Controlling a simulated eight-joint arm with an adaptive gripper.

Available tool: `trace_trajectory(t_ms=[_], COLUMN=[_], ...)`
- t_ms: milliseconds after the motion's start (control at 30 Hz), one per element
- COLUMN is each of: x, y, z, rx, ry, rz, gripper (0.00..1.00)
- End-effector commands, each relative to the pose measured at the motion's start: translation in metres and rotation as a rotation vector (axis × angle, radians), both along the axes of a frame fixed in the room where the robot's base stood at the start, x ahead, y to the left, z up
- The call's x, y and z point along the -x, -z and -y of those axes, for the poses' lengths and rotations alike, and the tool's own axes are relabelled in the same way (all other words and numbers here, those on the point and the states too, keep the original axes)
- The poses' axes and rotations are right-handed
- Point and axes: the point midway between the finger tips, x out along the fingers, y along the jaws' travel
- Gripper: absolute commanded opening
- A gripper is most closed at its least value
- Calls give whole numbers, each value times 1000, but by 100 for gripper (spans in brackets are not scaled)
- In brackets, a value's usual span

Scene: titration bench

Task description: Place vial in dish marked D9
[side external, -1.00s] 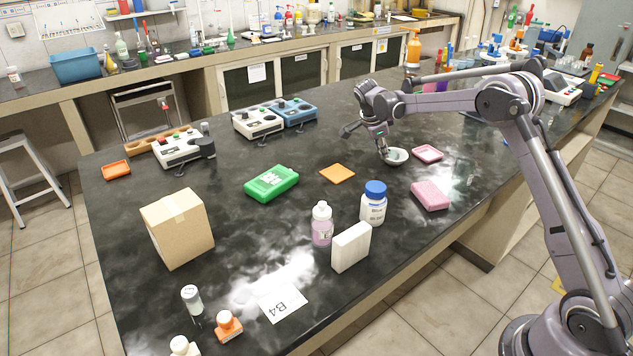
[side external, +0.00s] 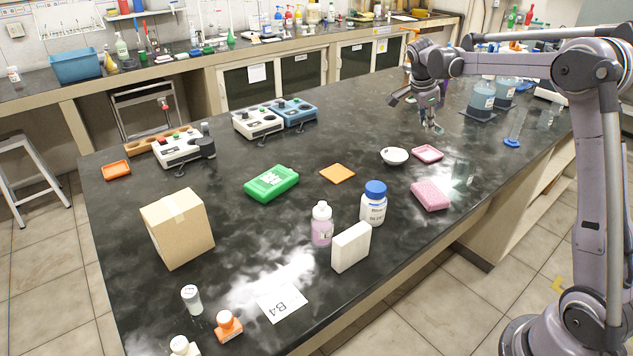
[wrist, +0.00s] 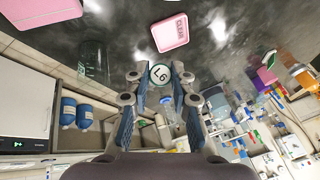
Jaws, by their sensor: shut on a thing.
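My gripper (side external: 432,125) is raised above the bench, behind and to the right of the small white bowl (side external: 394,156). In the wrist view, my gripper (wrist: 160,78) is shut on a vial (wrist: 159,75), whose round pale cap has dark characters like "L9". The vial is hard to make out in the side view. A pink dish (side external: 427,153) lies right of the bowl; it also shows in the wrist view (wrist: 170,33) with a white label, not clearly legible. I see no readable D9 mark.
A pink block (side external: 430,195), a blue-capped bottle (side external: 374,205) and an orange square (side external: 337,173) stand nearby. Bottles of bluish liquid (side external: 482,95) and a clear cylinder with a blue base (side external: 512,140) are to the right. A capped vial (side external: 191,298) stands front left.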

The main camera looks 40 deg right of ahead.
Motion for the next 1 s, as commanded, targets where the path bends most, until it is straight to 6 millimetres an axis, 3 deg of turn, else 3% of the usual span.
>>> trace_trajectory(t_ms=[167,467,800,1000], x=[12,26,31,32], y=[5,15,-10,-26], z=[10,23,40,47], rx=[-85,-437,-821,-928], ry=[38,116,148,156], rz=[30,172,343,392], gripper=[0,0,0,0])
